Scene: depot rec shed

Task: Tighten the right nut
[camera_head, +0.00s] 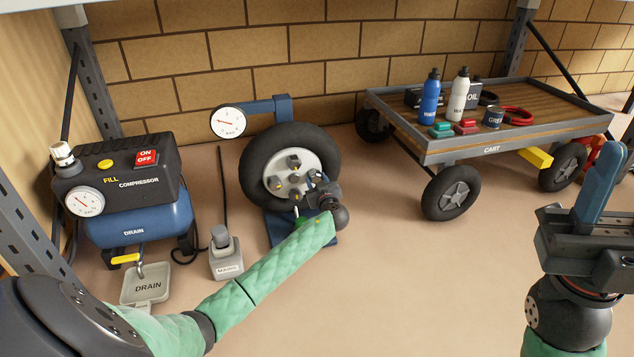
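The wheel (256,168) with a black tyre and pale hub stands upright on a blue stand (281,106). Several dark nuts with yellowish ends show on its hub, among them the top nut (293,162) and the left nut (275,183). My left gripper (314,181) is at the right side of the hub and covers the spot of the right nut. Its fingers are too small and overlapped to show whether they grip it. My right gripper (597,185) is at the right edge, far from the wheel, with a blue upright finger showing; its opening is unclear.
A blue and black compressor (136,213) stands at left, with a drain tray (146,287) in front. A grey "MAINS" box (226,262) stands between compressor and wheel. A cart (455,152) with bottles, a tin and other items is at back right. The floor front centre is clear.

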